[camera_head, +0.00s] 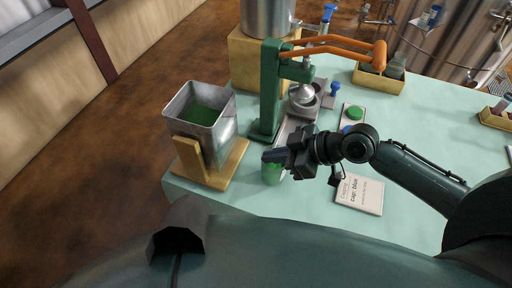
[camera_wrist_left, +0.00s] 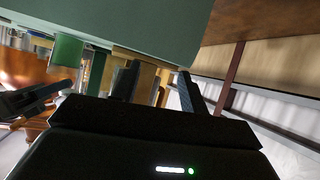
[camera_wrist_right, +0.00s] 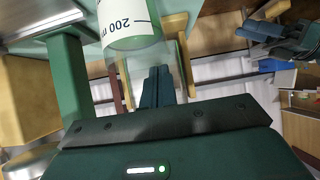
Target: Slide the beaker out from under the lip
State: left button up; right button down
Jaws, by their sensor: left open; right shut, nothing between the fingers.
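The beaker (camera_head: 272,175) is clear, with green in it, and stands near the front edge of the table, mostly behind my right gripper (camera_head: 270,157). In the right wrist view the beaker (camera_wrist_right: 128,22) shows a white band marked "200", just beyond the fingertips. My right gripper (camera_wrist_right: 157,72) is shut and empty; whether it touches the beaker I cannot tell. My left gripper (camera_wrist_left: 158,78) shows in the left wrist view, open and empty, low beside the table. I cannot make out which edge is the lip.
A green press (camera_head: 271,90) with orange handles stands behind the beaker. A metal container (camera_head: 217,140) of green liquid sits in a wooden stand (camera_head: 196,165) to the left. The pale green table (camera_head: 315,217) is clear in front.

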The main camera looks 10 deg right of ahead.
pick_arm(q)
jog(key=shift+r, duration=0.3)
pick_arm(e)
jog(key=shift+d+r, duration=0.1)
jog(key=shift+r, duration=0.1)
pick_arm(q)
jog(key=shift+d+f+b, duration=0.25)
jog(key=shift+f+b, duration=0.55)
jog(key=shift+b, duration=0.2)
pick_arm(e)
jog(key=s+d, duration=0.6)
jog(key=d, duration=0.4)
jog(key=shift+r, duration=0.2)
jog(key=shift+s, duration=0.1)
